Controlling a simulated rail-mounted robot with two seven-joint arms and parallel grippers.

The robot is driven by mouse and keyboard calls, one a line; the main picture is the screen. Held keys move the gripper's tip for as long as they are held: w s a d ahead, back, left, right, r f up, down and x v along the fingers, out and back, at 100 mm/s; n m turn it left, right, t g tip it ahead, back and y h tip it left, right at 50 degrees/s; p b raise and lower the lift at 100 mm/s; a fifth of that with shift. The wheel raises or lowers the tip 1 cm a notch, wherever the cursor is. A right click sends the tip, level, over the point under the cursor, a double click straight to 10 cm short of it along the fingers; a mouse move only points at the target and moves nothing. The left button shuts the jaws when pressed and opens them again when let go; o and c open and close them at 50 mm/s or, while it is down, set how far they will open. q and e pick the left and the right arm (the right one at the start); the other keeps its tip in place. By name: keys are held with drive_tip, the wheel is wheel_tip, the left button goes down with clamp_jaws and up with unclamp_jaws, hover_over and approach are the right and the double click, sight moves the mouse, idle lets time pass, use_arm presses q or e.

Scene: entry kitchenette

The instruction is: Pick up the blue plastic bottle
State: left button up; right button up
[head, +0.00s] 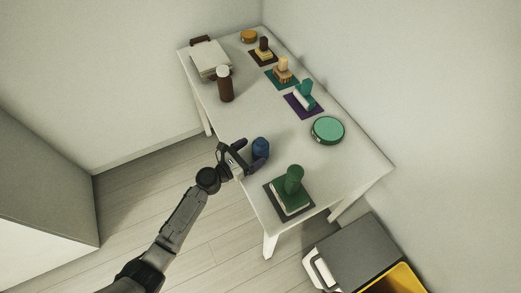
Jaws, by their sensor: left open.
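The blue plastic bottle (261,146) stands near the left edge of the white table (350,165). My left gripper (247,156) is open at the table's edge, right beside the bottle. Its fingers reach toward the bottle and partly cover its lower part. I cannot tell whether a finger touches it. My right gripper is not in the head view.
A green object on a dark mat (290,190) stands close in front of the bottle. A green round tin (327,130) lies to the right. A brown bottle (225,85) with a white cap stands farther back. A grey-lidded bin (355,250) is below the table.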

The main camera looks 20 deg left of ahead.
sight(262, 146)
use_arm(q)
drive_tip(key=shift+x, duration=2.4)
drive_tip(key=shift+s+d, duration=0.1)
drive_tip(key=c, duration=1)
